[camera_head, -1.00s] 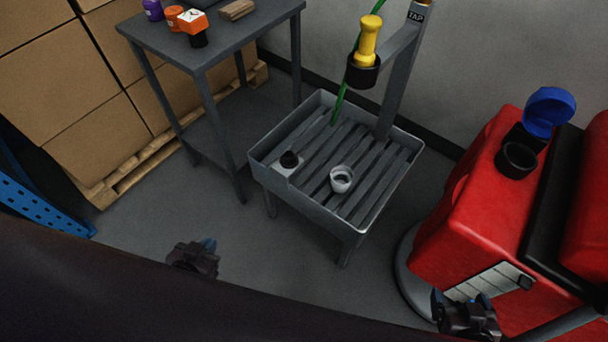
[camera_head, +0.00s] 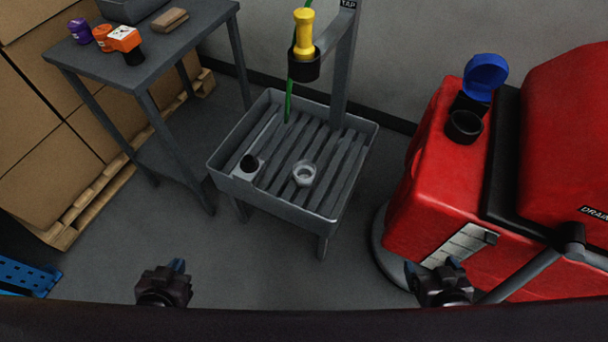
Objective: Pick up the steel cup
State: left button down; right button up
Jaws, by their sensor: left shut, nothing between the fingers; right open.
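The steel cup (camera_head: 304,174) stands on the slatted bottom of the grey sink tray (camera_head: 362,135), right of its middle. It looks upright with its round mouth facing up. My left gripper (camera_head: 176,268) is shut and empty, low at the left over the floor, in front of the tray and apart from it. My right gripper (camera_head: 434,268) is open and empty, low at the right, close to the red machine's front. Both grippers are well short of the cup.
A yellow nozzle (camera_head: 304,32) in a black holder hangs over the tray's back. A grey table (camera_head: 190,48) with bottles stands at left. The red scrubber machine (camera_head: 425,165) with its blue lid (camera_head: 485,76) stands at right.

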aim_at(304, 171)
jog(key=i+j+z, duration=0.1)
jog(key=j+z, duration=0.35)
jog(key=j, duration=0.8)
jog(key=k+j+z, duration=0.1)
jog(key=j+z, duration=0.35)
jog(key=j, duration=0.85)
